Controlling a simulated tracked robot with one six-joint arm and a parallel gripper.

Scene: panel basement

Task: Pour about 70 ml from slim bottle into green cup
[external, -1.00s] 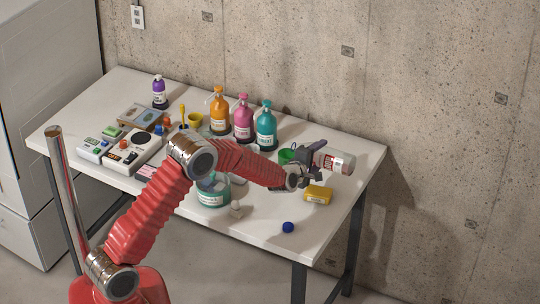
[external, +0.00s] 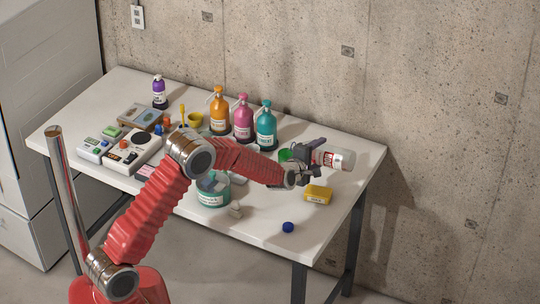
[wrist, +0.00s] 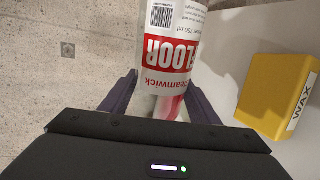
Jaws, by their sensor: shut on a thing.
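The slim bottle (external: 338,159), pale with a red and white label, is in my gripper (external: 308,160), lying nearly level above the right part of the table. In the wrist view the bottle (wrist: 172,50) stands between the dark jaws of my gripper (wrist: 160,98), with "FLOOR" on its label. One end points right in the external view; the other end is hidden by my gripper, so I cannot see the mouth or any liquid stream. The green cup (external: 285,155) shows partly, just left of and behind my gripper; its inside is hidden.
A yellow wax box (external: 318,194) lies right of my gripper and shows in the wrist view. A blue cap (external: 288,227) lies near the front edge. Orange, pink and teal pump bottles (external: 265,127) stand behind. A teal tub (external: 213,196) is left. The front right table is mostly clear.

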